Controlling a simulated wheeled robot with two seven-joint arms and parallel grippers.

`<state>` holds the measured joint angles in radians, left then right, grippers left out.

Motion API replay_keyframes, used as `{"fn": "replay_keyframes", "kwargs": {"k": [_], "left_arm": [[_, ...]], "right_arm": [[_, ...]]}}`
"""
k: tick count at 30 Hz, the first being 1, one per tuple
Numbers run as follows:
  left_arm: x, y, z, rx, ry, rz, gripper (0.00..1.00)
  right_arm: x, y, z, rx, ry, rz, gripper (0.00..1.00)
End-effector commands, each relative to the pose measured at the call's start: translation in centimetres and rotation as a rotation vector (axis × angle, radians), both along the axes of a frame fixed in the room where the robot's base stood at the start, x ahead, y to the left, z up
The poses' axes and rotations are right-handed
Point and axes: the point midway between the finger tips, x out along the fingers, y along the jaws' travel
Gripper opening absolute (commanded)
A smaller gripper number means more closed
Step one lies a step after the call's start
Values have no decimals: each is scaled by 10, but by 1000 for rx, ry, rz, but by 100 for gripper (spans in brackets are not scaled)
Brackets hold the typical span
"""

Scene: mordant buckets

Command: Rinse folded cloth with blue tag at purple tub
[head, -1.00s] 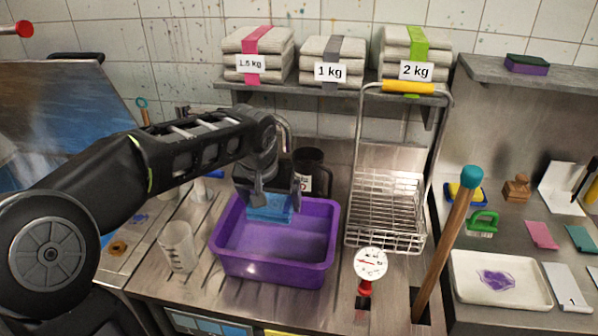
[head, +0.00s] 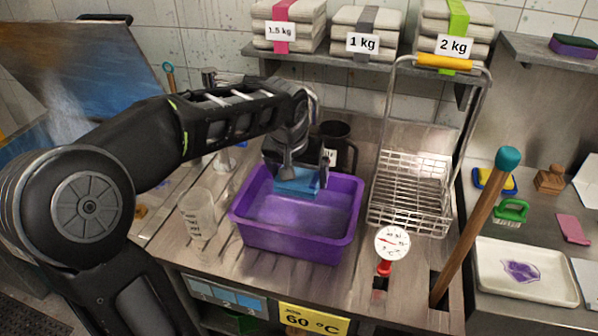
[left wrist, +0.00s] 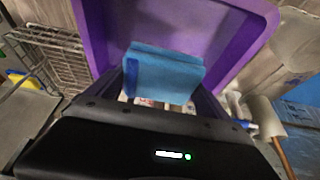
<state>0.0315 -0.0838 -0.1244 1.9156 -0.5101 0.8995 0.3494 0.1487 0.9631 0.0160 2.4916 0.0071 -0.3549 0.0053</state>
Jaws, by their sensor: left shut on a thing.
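The purple tub (head: 293,241) stands on the metal counter in the middle of the head view. My left gripper (head: 306,172) is over the tub's back half, pointing down, and is shut on the folded blue cloth (head: 297,183). The cloth also shows in the left wrist view (left wrist: 165,75), with a darker blue tag (left wrist: 131,76) at its left edge and the tub (left wrist: 240,25) behind it. The cloth hangs within the tub's outline; I cannot tell whether it touches the contents. My right gripper is out of view.
A wire basket (head: 410,190) with a yellow handle and a dial thermometer (head: 392,243) stand right of the tub. A clear beaker (head: 197,213) is at its left and a dark mug (head: 337,145) behind. A wooden stick (head: 478,225) leans farther right.

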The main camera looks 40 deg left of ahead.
Motion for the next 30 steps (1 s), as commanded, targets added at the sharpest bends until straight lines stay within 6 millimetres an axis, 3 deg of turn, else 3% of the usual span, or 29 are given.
{"fn": "replay_keyframes", "kwargs": {"k": [21, 30], "left_arm": [[0, 0, -83, 1, 0, -1, 38], [0, 0, -108, 1, -1, -1, 38]], "right_arm": [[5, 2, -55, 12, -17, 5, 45], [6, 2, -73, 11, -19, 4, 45]]}}
